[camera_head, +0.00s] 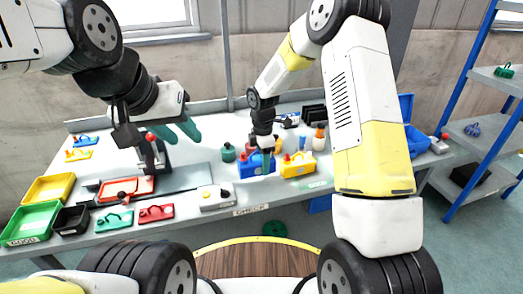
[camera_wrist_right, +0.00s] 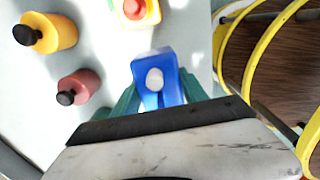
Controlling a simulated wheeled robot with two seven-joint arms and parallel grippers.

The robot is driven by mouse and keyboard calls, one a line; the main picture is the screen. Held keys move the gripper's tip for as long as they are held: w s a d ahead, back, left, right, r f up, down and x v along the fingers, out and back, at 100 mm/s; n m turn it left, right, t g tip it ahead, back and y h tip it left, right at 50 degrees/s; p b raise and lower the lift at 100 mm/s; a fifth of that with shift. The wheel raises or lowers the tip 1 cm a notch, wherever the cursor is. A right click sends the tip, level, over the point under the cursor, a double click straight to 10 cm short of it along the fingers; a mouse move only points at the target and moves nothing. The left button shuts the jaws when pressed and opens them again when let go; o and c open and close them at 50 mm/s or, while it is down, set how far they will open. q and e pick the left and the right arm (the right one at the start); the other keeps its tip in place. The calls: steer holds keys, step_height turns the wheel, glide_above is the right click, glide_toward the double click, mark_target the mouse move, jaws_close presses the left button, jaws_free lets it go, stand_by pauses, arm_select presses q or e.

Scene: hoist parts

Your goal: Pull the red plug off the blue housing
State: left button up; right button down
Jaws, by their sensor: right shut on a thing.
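The blue housing (camera_head: 251,169) stands on the bench just right of the middle. A small red part, which looks like the red plug (camera_head: 243,157), shows at its upper left. My right gripper (camera_head: 266,160) points down at the housing. In the right wrist view its green fingers (camera_wrist_right: 157,100) are on either side of the blue housing (camera_wrist_right: 147,68) and shut on it. A pale round spot shows on the housing there; no red plug can be made out on it. My left gripper (camera_head: 176,131) is raised over the bench, fingers apart and empty.
A yellow housing (camera_head: 298,168) with a red top stands just right of the blue one. Bottle-like parts stand behind. A grey switch box (camera_head: 215,198), coloured trays and flat parts lie to the left. A blue-framed shelf (camera_head: 480,130) is at the right.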

steer(key=shift+f, duration=2.25)
arm_select(q)
steer(key=shift+o, duration=0.3)
steer(key=shift+w, duration=0.15)
steer(key=m+g, duration=0.2)
steer(key=m, duration=0.3)
glide_toward(241, 160)
steer(key=x, duration=1.1)
steer(key=shift+d+f, duration=0.1)
steer(key=shift+f, duration=0.15)
steer(key=shift+c, duration=0.5)
